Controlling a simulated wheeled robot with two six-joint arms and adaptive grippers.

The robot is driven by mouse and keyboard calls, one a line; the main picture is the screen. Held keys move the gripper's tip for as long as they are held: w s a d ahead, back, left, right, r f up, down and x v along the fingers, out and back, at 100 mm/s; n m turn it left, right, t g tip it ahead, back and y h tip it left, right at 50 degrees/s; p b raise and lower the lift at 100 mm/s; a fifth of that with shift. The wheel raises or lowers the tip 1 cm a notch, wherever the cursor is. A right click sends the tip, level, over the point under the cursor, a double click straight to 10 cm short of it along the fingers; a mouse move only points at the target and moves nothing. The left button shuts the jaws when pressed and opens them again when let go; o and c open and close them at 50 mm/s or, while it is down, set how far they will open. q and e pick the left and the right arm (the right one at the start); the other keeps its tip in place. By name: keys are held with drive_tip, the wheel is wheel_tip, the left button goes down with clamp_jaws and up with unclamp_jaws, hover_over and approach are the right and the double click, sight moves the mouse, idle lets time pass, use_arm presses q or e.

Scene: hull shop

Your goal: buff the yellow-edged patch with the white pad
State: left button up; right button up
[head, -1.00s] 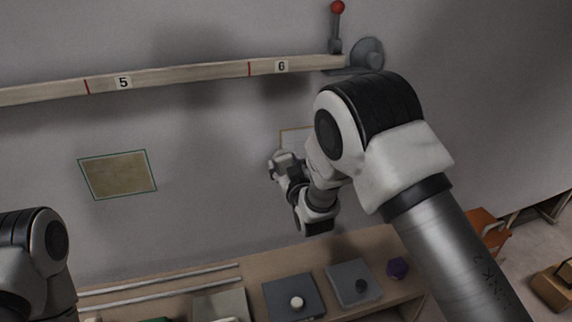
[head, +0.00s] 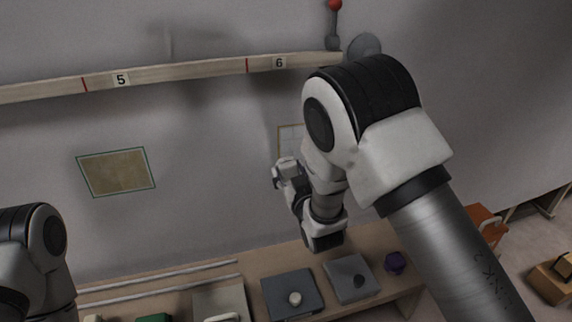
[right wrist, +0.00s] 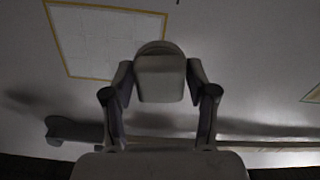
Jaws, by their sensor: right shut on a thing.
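The yellow-edged patch (head: 289,140) is on the grey wall, largely hidden behind my right arm in the head view. In the right wrist view the patch (right wrist: 105,42) shows pale with a faint grid, at the upper left. My right gripper (right wrist: 160,85) is shut on a light block, which looks like the white pad (right wrist: 160,78) but appears greyish in shadow. The pad overlaps the patch's lower right corner in that view; I cannot tell whether it touches the wall. In the head view the right gripper (head: 282,172) is just below the patch. My left gripper is out of view.
A green-edged tan patch (head: 117,172) is on the wall to the left. A numbered rail (head: 190,75) with a red-knobbed lever (head: 334,25) runs above.

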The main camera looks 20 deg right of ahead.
drive_tip(key=shift+s, duration=0.45)
drive_tip(key=shift+s+d, duration=0.1)
drive_tip(key=shift+s, duration=2.35)
drive_tip(key=shift+s, duration=0.1)
drive_tip(key=s, duration=0.4)
drive_tip(key=shift+r, duration=0.15)
